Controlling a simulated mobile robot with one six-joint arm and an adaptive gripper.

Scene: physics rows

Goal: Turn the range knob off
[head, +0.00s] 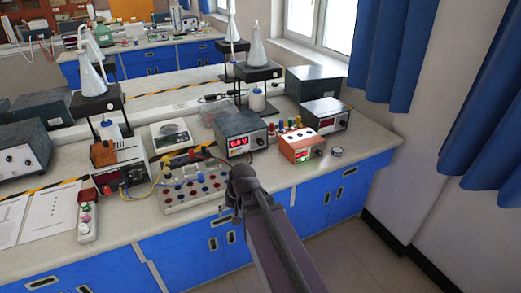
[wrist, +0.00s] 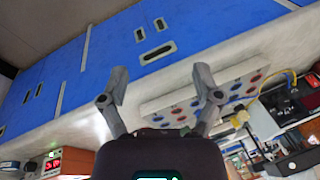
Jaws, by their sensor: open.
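Which knob is the range knob I cannot tell for certain. An orange-and-white box (head: 301,146) with a small red display stands near the bench's front edge, with small controls on its front. It also shows at the lower left of the wrist view (wrist: 68,160). A grey meter (head: 240,136) with a lit red readout and a small knob stands to its left. My gripper shows in the wrist view (wrist: 158,86), fingers spread apart with nothing between them, against the bench's front edge. In the head view my arm reaches up to the bench edge, hiding its fingers.
Another grey instrument (head: 324,116) stands behind the orange box. A small round dial (head: 337,152) lies right. Blue drawers (head: 340,196) front the bench.

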